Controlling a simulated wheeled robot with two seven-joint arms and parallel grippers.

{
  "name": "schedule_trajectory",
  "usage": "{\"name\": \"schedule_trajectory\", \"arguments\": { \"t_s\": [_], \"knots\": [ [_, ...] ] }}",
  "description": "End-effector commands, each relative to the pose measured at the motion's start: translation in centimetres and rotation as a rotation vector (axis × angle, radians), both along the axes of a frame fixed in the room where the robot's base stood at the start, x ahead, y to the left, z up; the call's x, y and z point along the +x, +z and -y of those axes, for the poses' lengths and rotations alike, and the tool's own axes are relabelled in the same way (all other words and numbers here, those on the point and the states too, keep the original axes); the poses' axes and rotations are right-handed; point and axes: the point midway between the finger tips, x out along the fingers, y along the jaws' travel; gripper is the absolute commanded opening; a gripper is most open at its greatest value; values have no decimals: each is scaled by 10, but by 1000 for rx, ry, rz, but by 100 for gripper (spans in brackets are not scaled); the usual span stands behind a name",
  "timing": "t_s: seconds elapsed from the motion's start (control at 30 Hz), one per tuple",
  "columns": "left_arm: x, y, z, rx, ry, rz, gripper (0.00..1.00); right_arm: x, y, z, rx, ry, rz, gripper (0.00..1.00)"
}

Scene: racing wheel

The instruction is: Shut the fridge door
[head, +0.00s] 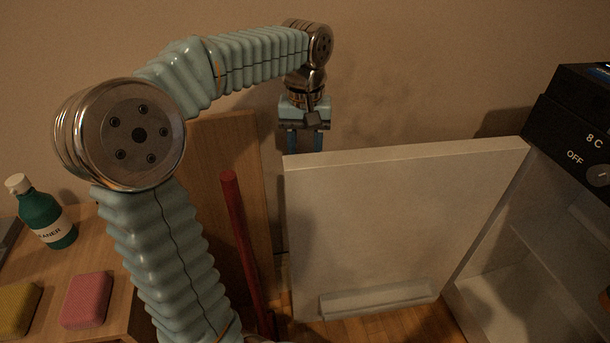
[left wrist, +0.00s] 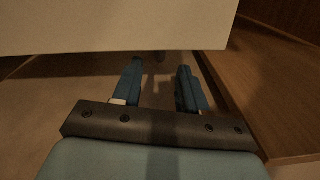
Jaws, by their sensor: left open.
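The white fridge door (head: 400,220) stands wide open in the head view, its inner face with a low bin towards me. Its right edge meets the fridge (head: 550,215), which has a black top panel and an open interior with shelves. My left gripper (head: 305,142) is behind the door's upper left corner, fingers pointing down; the door hides their tips. In the left wrist view, the open, empty fingers (left wrist: 159,82) are close to the pale door (left wrist: 120,25); I cannot tell whether they touch it. My right gripper is not in view.
A wooden cabinet at left bears a green cleaner bottle (head: 48,217), a pink sponge (head: 86,300) and a yellow sponge (head: 17,308). A red pole (head: 241,240) and an upright wooden panel (head: 225,160) stand left of the door. The wall is close behind.

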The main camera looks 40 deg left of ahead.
Motion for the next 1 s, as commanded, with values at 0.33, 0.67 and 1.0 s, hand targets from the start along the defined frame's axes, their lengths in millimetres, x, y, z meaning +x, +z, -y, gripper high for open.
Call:
{"name": "schedule_trajectory", "arguments": {
  "t_s": [0.33,0.67,1.0],
  "knots": [
    [0,-67,0,0,0,-3,42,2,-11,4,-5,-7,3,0],
    [0,-77,0,0,0,0,42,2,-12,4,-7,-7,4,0],
    [0,-77,0,1,0,-1,5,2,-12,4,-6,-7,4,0]
  ]
}}
